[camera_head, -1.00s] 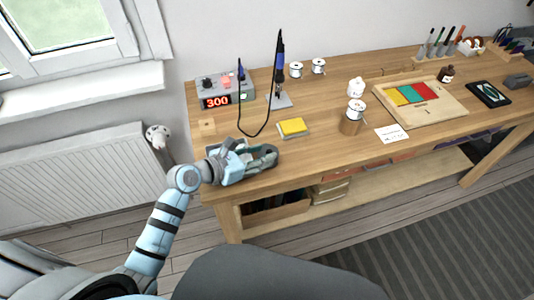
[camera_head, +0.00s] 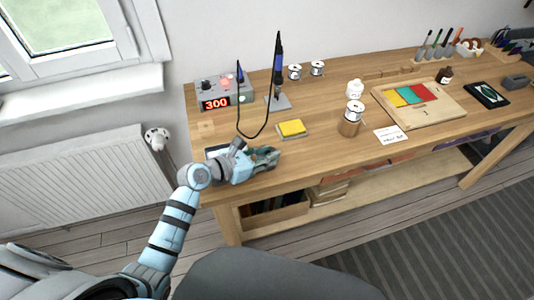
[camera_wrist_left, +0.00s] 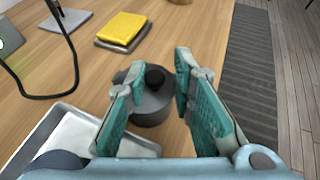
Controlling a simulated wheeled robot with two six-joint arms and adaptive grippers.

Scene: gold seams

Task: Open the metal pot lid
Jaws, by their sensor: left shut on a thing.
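A small grey metal pot (camera_wrist_left: 152,112) stands near the front left of the table, with a lid that has a round black knob (camera_wrist_left: 155,77) on top. My left gripper (camera_head: 266,157) is over that spot in the head view and hides the pot there. In the left wrist view its teal fingers (camera_wrist_left: 158,80) are on either side of the lid and knob, shut on the lid. The exact contact is partly hidden. The lid looks level on the pot. My right gripper is not in view.
A silver tray (camera_wrist_left: 35,150) lies just left of the pot. A yellow sponge (camera_head: 291,128) sits on a small holder behind it. A soldering station (camera_head: 218,92) with a black cable is at the back left. The table's front edge is close by.

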